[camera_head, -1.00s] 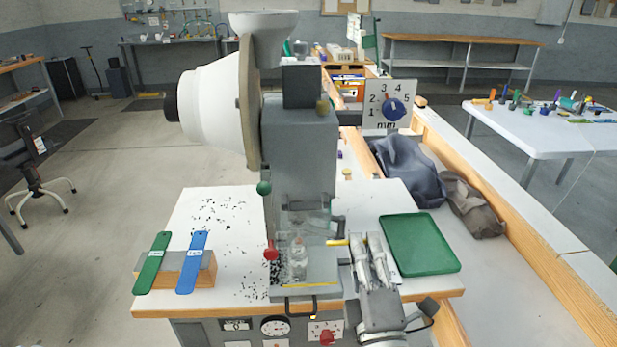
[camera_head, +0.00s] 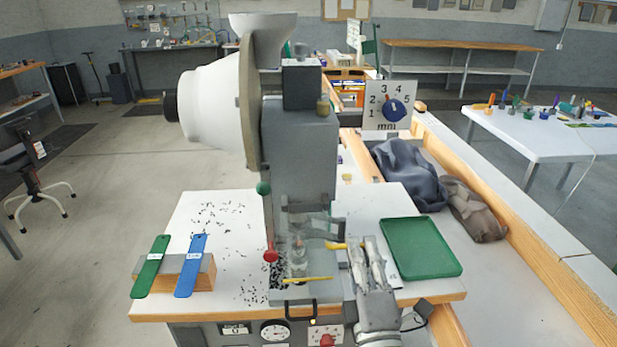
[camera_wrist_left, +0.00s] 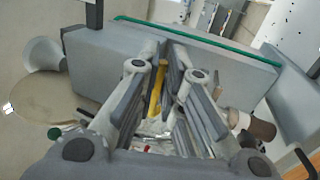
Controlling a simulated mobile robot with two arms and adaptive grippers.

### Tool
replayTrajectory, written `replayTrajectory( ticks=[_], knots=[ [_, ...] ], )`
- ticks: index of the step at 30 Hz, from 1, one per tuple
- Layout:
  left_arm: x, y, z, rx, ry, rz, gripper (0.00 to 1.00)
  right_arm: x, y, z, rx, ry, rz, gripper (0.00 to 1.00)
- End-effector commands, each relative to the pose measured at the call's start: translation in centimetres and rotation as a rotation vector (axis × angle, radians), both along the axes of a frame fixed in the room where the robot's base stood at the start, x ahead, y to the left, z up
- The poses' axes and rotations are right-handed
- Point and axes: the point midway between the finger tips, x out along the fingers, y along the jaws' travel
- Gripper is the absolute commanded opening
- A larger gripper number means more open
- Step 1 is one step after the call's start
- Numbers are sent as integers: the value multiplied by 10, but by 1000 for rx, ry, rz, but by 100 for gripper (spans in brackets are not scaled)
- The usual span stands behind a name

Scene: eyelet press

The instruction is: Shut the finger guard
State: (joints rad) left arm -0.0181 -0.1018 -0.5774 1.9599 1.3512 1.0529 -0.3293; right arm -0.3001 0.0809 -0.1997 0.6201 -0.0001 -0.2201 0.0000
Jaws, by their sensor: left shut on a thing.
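The press (camera_head: 300,150) is a tall grey column with a white drum and a white hopper. The finger guard (camera_head: 312,228) looks like a clear panel at the front of the press, hard to make out against the grey. A yellow bar (camera_head: 336,246) sticks out to its right, and a yellow strip (camera_head: 307,280) crosses low in front. My left gripper (camera_head: 367,241) is right of the guard, its fingertips by the yellow bar. In the left wrist view the yellow bar (camera_wrist_left: 157,88) lies between the fingers. My right gripper is not in view.
A green tray (camera_head: 420,248) lies right of my left gripper. Green (camera_head: 151,268) and blue (camera_head: 191,267) strips rest on a block at the left. A red knob (camera_head: 270,256) and a green knob (camera_head: 263,188) stick out from the press. Small dark bits are scattered on the white tabletop.

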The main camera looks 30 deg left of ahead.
Motion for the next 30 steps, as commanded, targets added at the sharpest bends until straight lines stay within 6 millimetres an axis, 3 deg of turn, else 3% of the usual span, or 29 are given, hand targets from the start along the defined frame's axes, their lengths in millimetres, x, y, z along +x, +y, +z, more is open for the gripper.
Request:
replayTrajectory(
  ticks=[30],
  knots=[
    [19, 13, -14, 0, 2, 0, 2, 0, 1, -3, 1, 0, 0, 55]
  ],
)
